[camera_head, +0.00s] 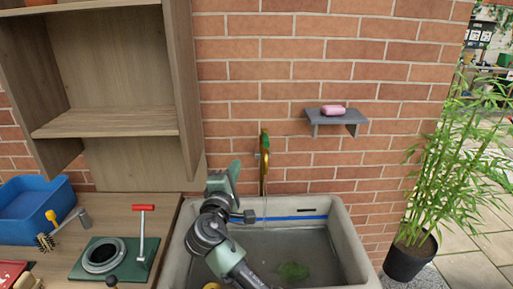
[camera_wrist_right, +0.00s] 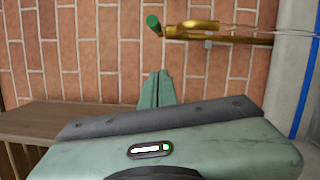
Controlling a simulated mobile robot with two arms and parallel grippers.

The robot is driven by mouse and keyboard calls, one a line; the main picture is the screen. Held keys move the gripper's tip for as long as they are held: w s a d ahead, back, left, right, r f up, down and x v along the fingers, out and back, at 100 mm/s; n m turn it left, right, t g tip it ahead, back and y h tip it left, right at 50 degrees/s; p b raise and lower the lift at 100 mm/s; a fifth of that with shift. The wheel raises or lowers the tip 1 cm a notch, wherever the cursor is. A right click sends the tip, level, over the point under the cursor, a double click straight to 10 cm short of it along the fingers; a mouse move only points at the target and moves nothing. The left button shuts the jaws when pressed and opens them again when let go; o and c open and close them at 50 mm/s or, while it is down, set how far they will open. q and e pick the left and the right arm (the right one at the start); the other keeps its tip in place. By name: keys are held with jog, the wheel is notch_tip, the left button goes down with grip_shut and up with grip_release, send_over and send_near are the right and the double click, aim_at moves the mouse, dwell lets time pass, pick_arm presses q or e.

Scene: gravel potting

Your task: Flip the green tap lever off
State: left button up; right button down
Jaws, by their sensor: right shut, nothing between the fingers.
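The brass tap (camera_head: 264,172) stands against the brick wall above the back of the sink. Its green lever (camera_head: 266,141) is at the top and also shows as a green end in the right wrist view (camera_wrist_right: 153,22). A thin stream of water falls from the tap into the sink. My right gripper (camera_head: 235,166) is shut and empty, just left of the tap. In the right wrist view its closed fingers (camera_wrist_right: 158,74) are apart from the lever, with bare wall between them in the picture. My left gripper is not in view.
The grey sink (camera_head: 343,240) holds water and a green clump (camera_head: 294,271). A wall shelf (camera_head: 336,118) carries pink soap (camera_head: 333,109). A wooden cabinet (camera_head: 184,75) stands left of the tap. A red-handled tool (camera_head: 143,208) and blue bin (camera_head: 36,204) occupy the counter.

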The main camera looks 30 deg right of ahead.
aim_at(265, 137)
jog(key=w+d+r+p, duration=0.1)
jog(key=w+d+p, duration=0.4)
jog(key=d, duration=0.5)
jog(key=shift+d, duration=0.2)
jog(key=shift+w, duration=0.1)
jog(key=shift+r, duration=0.1)
